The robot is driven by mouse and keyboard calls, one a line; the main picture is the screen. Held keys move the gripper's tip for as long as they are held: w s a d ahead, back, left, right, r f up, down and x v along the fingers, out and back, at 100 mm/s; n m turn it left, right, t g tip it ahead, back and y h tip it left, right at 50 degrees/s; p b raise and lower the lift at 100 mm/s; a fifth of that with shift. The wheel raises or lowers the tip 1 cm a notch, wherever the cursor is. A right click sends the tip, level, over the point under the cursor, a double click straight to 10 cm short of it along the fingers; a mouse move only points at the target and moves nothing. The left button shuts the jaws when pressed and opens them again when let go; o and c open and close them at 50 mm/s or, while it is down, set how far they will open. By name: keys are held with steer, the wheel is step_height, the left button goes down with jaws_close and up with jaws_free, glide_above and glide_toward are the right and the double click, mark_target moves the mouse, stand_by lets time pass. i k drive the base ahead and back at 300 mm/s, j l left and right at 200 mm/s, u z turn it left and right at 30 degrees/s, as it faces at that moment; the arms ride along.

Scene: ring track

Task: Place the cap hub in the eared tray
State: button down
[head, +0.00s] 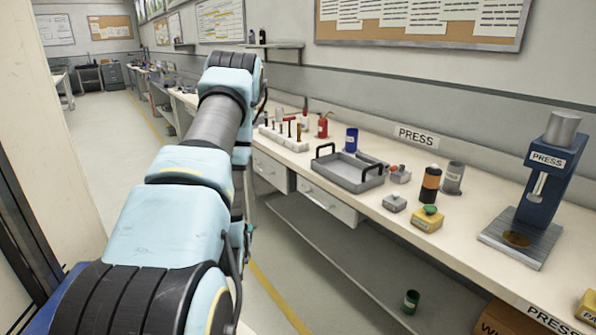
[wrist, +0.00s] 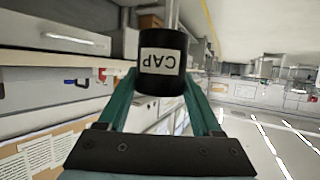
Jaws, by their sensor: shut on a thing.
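The cap hub (wrist: 161,68) is a black cylinder with a white label reading CAP, upside down in the wrist view. A grey shaft shows beyond its far end. My gripper (wrist: 162,88) has teal fingers on both sides of the hub and is shut on it. In the head view my arm hides the gripper and the hub. The eared tray (head: 345,181) is a shallow grey tray with two black upright handles on the bench. Its visible floor looks empty. My arm stands to the left of it.
A white rack (head: 284,138) with several pegs stands behind the tray, near a blue cylinder (head: 351,139). To its right are a grey block (head: 394,203), an orange-black cylinder (head: 430,185), a green-button box (head: 427,220) and a blue press (head: 541,185). A green cylinder (head: 411,301) is below the bench.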

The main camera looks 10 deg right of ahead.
mark_target(346, 174)
steer(key=i+l+u, duration=0.2)
steer(key=u, duration=0.15)
steer(key=i+l+u, duration=0.1)
steer(key=l+u, duration=0.3)
steer(key=i+l+u, duration=0.1)
steer(key=l+u, duration=0.25)
steer(key=l, duration=0.2)
steer(key=i+l, duration=0.15)
